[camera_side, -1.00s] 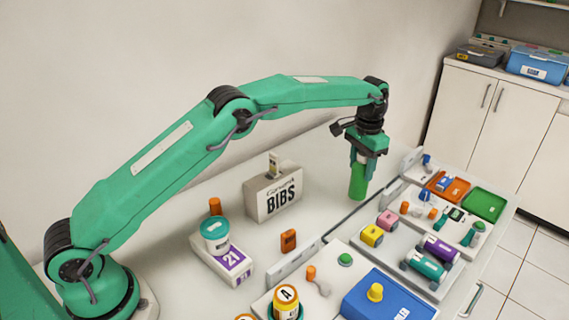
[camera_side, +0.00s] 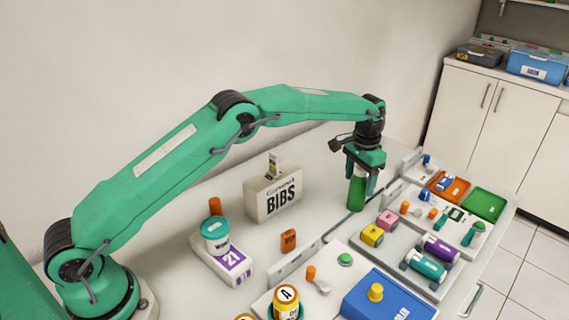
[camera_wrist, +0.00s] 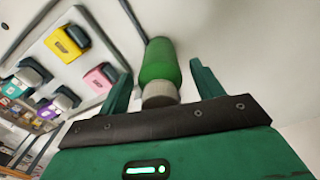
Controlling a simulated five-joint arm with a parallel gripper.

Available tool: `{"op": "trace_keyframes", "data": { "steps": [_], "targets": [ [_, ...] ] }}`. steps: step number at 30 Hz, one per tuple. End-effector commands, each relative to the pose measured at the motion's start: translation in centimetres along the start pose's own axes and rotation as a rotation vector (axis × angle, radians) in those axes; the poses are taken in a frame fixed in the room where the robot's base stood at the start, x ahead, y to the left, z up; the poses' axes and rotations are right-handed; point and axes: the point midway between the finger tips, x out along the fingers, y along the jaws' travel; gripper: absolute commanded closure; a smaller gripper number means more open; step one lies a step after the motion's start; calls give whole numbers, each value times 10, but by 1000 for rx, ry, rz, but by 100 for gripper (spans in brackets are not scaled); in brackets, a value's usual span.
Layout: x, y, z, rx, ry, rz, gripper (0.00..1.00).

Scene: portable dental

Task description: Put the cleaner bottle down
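The cleaner bottle (camera_side: 356,193) is green with a pale cap. It stands upright on the bare tabletop, right of the bibs box. In the wrist view the bottle (camera_wrist: 160,62) lies between my two fingers, its pale cap towards the palm. My gripper (camera_side: 361,181) points down over the bottle's upper part. Its fingers are spread, and the wrist view shows a gap on both sides of the bottle. The bottle's top is partly hidden by the gripper in the side view.
A bibs box (camera_side: 273,193) stands to the left, with an orange block (camera_side: 288,240) in front of it. Tabletop around the bottle is clear.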

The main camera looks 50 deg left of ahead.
Motion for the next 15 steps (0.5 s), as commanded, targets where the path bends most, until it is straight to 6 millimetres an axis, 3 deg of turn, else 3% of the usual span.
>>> {"op": "trace_keyframes", "data": {
  "steps": [15],
  "targets": [
    [-10, 0, 0, 0, 2, 0, 34]
  ]
}}
